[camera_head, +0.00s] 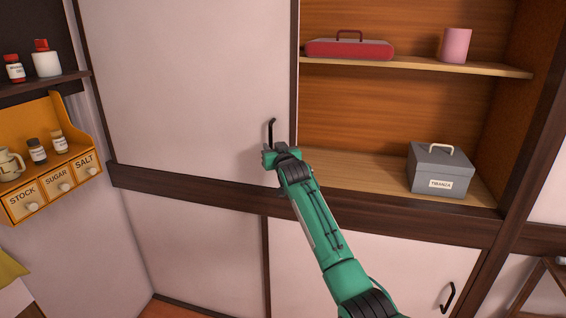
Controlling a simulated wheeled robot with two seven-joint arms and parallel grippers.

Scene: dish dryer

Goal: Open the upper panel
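The upper panel (190,75) is a pale, dark-framed panel over the left part of the upper cupboard. The shelves to its right stand open to view. Its black handle (271,128) is upright near the panel's right edge. My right gripper (270,153) is at the lower end of this handle, and the green arm reaches up to it from the lower right. The gripper overlaps the handle's lower end in the picture. Its fingertips are too small and hidden to tell whether they grip it. My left gripper is not in view.
The open shelves hold a red case (348,49), a pink cup (455,45) and a grey box (440,168). A dark rail (400,208) runs below. A lower panel (405,260) has its own black handle (448,298). A yellow spice rack (45,170) hangs at left.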

